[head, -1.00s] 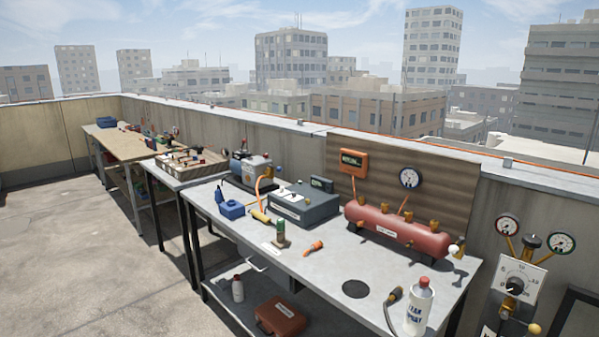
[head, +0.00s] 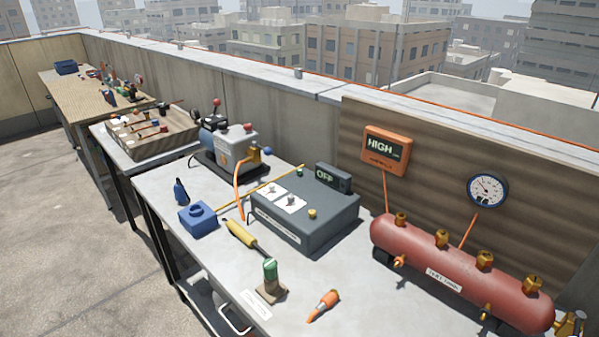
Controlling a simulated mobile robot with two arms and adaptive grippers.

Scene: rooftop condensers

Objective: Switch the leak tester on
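A dark grey box (head: 300,223), which looks like the leak tester, sits on the grey bench. Its front label is too small to read. Its top carries two small switches on white plates (head: 281,197), a yellow knob (head: 312,212) and a small green-topped part (head: 299,172). A small display (head: 333,178) at its back right reads OFF. A yellow wand (head: 262,190) lies slanting at the box's back left. Neither of my grippers is in the head view.
A red tank (head: 455,272) with brass fittings stands right of the box. An orange display (head: 386,149) reading HIGH and a gauge (head: 488,190) are on the panel behind. A pump (head: 228,140), blue block (head: 198,219), yellow-handled tool (head: 247,237), green-topped stand (head: 270,275) and orange tool (head: 324,303) surround it.

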